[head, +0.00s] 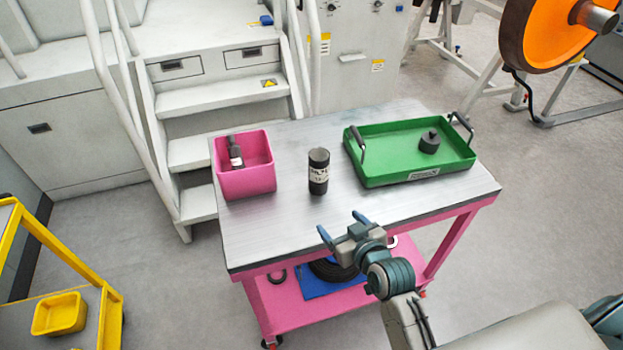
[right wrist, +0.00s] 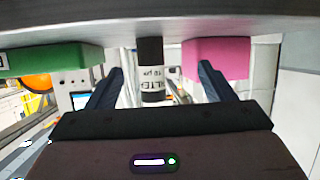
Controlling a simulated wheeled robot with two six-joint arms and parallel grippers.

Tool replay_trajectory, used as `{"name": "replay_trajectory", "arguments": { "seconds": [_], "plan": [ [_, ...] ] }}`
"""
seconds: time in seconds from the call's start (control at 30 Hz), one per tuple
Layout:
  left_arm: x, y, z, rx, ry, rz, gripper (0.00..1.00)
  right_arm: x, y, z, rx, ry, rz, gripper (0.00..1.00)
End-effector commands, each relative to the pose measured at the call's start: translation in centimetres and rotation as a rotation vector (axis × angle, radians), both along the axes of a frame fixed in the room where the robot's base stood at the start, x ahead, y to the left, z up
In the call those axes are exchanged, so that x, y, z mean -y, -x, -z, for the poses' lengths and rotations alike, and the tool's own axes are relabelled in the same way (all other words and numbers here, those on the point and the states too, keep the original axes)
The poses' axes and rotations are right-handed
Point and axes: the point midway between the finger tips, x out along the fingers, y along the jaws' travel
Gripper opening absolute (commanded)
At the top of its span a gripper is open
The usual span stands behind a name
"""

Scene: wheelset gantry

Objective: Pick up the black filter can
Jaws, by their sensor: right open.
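The black filter can (head: 318,172), with a white label band, stands upright on the metal tabletop (head: 290,225) between a pink bin and a green tray. My right gripper (head: 342,226) is open and empty at the table's front edge, in front of the can and apart from it. In the right wrist view, which appears upside down, the can (right wrist: 151,70) shows between the two spread fingers, beyond their tips. My left gripper is not in view.
The pink bin (head: 247,181) at the left holds a dark bottle (head: 236,152). The green tray (head: 400,178) at the right has raised handles and holds a dark weight-like part (head: 429,142). Bare tabletop lies around the can. A yellow cart (head: 110,318) stands at the far left.

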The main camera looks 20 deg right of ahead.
Motion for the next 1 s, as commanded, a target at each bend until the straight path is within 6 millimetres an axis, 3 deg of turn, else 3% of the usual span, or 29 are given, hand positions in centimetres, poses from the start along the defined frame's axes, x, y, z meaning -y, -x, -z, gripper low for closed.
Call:
{"name": "replay_trajectory", "arguments": {
  "seconds": [0.2, 0.43, 0.73, 1.0],
  "plan": [
    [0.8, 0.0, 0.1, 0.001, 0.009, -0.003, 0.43, -0.7, -3.9, -2.9, 0.206, -0.037, 0.038, 0.75],
    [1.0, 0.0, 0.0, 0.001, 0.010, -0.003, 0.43, -0.9, -6.4, -5.3, 0.360, -0.057, 0.088, 0.75],
    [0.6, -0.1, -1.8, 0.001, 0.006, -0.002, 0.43, -1.1, -10.8, -5.8, 0.372, -0.057, 0.091, 0.75],
    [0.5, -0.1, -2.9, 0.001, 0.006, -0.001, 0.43, -1.0, -12.9, -5.8, 0.369, -0.058, 0.091, 0.75]
  ]
}}
